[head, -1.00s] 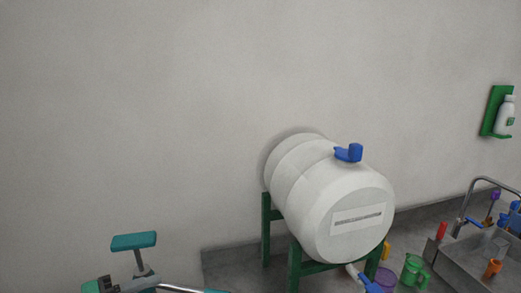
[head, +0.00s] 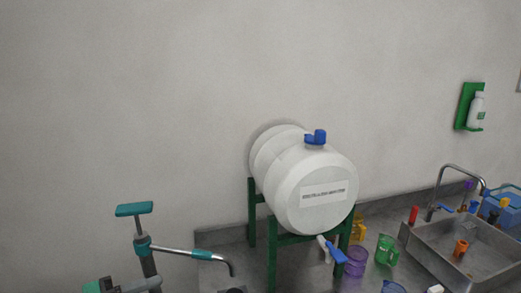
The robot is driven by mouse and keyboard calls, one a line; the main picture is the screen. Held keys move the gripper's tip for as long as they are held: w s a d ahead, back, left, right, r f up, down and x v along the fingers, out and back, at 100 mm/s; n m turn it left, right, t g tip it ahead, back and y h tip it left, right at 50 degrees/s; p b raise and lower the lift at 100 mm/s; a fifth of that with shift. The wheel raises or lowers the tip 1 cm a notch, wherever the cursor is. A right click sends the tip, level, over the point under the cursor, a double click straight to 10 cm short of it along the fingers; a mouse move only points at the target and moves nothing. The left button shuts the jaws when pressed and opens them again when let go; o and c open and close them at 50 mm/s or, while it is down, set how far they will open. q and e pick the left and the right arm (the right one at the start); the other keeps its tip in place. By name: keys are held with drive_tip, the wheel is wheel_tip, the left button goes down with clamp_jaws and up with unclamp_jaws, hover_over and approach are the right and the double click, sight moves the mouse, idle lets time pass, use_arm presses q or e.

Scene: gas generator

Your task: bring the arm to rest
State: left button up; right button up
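Neither of my grippers shows in the head view, and no part of my arms can be made out for sure. Whether they hold anything is hidden.
A white barrel (head: 290,175) with a blue cap (head: 316,137) and blue tap (head: 336,252) lies on a green stand (head: 272,262). A teal-handled metal fixture (head: 146,248) stands left. A sink (head: 470,258), purple cup (head: 356,262) and green jug (head: 386,249) are right. A bottle (head: 476,110) hangs on the wall.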

use_arm(q)
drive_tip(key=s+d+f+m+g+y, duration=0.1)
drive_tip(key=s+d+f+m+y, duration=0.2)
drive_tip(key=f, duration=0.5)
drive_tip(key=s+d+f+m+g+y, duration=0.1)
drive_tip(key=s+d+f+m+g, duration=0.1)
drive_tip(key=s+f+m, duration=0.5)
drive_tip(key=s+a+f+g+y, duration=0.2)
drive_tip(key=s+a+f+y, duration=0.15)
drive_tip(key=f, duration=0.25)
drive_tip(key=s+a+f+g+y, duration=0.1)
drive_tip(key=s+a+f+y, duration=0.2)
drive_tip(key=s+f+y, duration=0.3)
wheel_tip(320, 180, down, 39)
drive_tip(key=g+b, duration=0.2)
drive_tip(key=b, duration=0.4)
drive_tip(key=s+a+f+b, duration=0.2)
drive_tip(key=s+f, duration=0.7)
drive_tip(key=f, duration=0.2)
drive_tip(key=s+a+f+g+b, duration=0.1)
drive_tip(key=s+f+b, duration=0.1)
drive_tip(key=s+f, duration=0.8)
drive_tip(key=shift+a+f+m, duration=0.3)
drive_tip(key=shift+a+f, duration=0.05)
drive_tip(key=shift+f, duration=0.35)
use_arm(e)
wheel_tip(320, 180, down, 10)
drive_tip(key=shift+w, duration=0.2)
